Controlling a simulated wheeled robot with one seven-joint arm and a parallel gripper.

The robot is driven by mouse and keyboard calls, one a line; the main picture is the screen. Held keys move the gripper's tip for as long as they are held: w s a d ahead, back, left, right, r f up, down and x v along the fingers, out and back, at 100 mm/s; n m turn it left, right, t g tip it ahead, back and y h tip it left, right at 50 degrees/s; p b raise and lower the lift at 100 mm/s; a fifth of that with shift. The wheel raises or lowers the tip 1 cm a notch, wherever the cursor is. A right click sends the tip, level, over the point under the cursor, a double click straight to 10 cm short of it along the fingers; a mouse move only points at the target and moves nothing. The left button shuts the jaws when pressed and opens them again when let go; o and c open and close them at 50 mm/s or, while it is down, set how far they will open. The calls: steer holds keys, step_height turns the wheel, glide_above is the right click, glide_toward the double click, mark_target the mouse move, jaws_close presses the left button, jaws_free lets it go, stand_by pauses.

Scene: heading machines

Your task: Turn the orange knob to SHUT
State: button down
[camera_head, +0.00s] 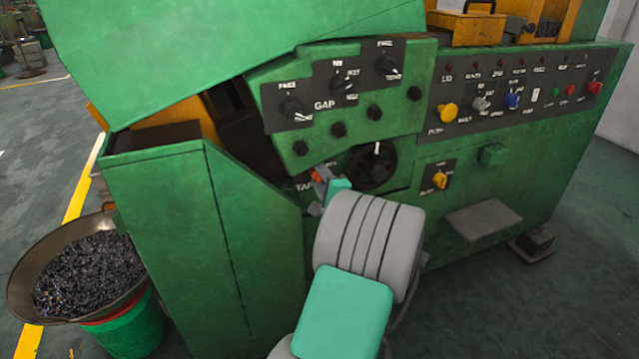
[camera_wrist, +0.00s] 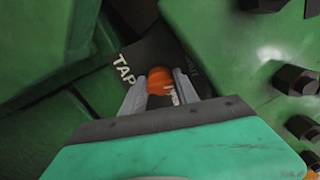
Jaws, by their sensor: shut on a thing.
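The orange knob (camera_wrist: 160,82) sits on a dark plate (camera_wrist: 124,70) lettered "TAP" on the green machine. In the wrist view my gripper (camera_wrist: 158,88) has one finger on each side of the knob and is shut on it. In the head view a small part of the orange knob (camera_head: 318,175) shows past my gripper (camera_head: 322,186), which reaches the panel's lower left. Some light lettering on the plate shows right of the knob, partly hidden by a finger. I cannot read which mark the knob points to.
A black dial (camera_head: 373,168) is close to the right of my gripper. Above it is the GAP panel (camera_head: 325,90) with several black knobs. A yellow knob (camera_head: 440,180) is farther right. A green cover (camera_head: 200,230) stands left of my arm.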

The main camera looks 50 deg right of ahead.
steer(key=shift+f+n+b, duration=0.15)
steer(key=shift+n+b, duration=0.3)
steer(key=shift+n, duration=0.35)
steer(key=c, duration=0.9)
jaws_free()
steer(key=v, duration=0.7)
steer(key=shift+s+a, duration=0.15)
steer(key=shift+s, duration=0.2)
steer(key=shift+s, duration=0.1)
